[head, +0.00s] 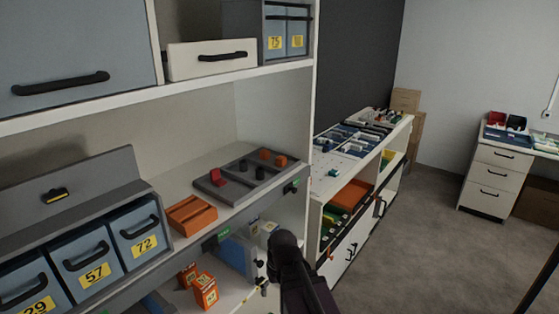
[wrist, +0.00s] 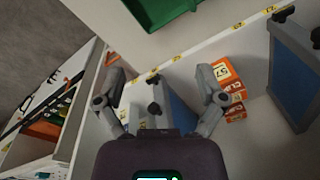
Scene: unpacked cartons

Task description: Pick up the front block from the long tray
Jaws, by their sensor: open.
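A long dark grey tray (head: 232,190) with compartments lies on the middle shelf in the head view. A red block (head: 217,178) stands at its near left part, orange blocks (head: 272,157) at its far end, and dark round pieces (head: 259,173) between. I cannot tell for sure which one is the front block. My gripper (wrist: 158,68) is open and empty in the wrist view, its two fingers spread wide. My dark arm shows low in the head view, below and right of the tray. The tray's blocks do not show in the wrist view.
An orange slotted piece (head: 191,215) lies left of the tray. Blue numbered bins (head: 95,252) stand further left. A green bin (wrist: 155,12) is at the top there.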

